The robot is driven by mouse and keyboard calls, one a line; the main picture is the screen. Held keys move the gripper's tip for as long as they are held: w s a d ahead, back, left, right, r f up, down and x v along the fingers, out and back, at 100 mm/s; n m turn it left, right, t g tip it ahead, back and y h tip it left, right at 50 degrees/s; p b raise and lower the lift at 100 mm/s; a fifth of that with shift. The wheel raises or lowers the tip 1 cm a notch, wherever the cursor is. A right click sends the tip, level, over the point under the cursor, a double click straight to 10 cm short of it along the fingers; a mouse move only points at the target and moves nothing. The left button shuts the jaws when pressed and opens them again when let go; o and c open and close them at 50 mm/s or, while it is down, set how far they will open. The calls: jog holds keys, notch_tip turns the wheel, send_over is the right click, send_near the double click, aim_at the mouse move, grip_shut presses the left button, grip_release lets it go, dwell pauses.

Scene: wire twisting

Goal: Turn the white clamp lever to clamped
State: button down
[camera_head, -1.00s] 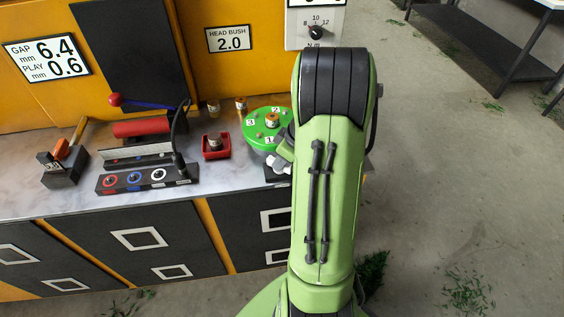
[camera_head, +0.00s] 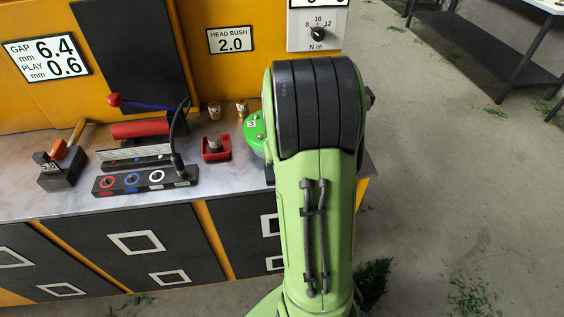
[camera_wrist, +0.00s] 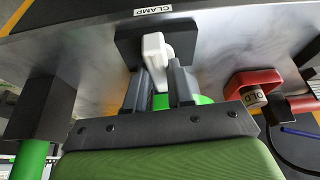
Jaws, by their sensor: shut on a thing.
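The white clamp lever (camera_wrist: 154,46) shows in the wrist view, in front of a dark block (camera_wrist: 128,48) below the CLAMP label (camera_wrist: 153,10). My gripper (camera_wrist: 160,76) is shut on the lever, with one dark finger on each side of it. The lower part of the lever is hidden between the fingers. In the head view my green arm covers the lever, the gripper and most of the green disc (camera_head: 253,130).
A red holder (camera_head: 214,155) stands left of the arm and also shows at right in the wrist view (camera_wrist: 250,82). A dark block with coloured rings (camera_head: 130,186) lies further left. Two small brass-coloured parts stand behind. The bench front edge is clear.

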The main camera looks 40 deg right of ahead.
jog(key=shift+m, duration=0.5)
jog(key=c, duration=1.3)
grip_release()
jog(key=shift+o, duration=0.2)
jog(key=p+v, duration=0.5)
jog(key=v, duration=1)
jog(key=shift+a+r, duration=0.35)
jog(key=shift+r, duration=0.05)
jog(key=shift+w, duration=0.1)
